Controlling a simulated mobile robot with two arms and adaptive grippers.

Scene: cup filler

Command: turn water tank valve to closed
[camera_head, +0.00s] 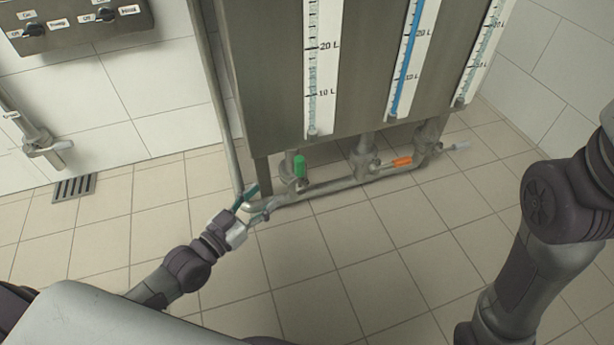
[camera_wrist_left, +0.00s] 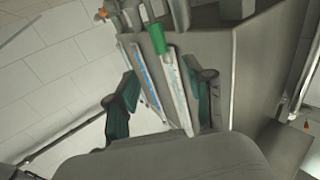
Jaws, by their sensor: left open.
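A grey metal tank (camera_head: 270,70) stands above a steel pipe (camera_head: 335,187) that carries three valve handles. The green handle (camera_head: 299,166) points upward beneath the leftmost gauge. The orange handle (camera_head: 402,161) lies roughly along the pipe, and the white handle (camera_head: 460,147) lies out to the right. My left gripper (camera_head: 262,200) is open and empty, just left of and below the green handle, apart from it. In the left wrist view the green handle (camera_wrist_left: 160,40) appears ahead, roughly in line with the gap between my open fingers (camera_wrist_left: 158,72). My right gripper is out of view.
Three level gauges hang on the tank front; the middle one (camera_head: 405,60) shows blue. A vertical pipe (camera_head: 212,90) stands left of the tank. A switch panel (camera_head: 70,25) and a wall tap (camera_head: 45,148) are at far left. The tiled floor (camera_head: 350,260) in front is clear.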

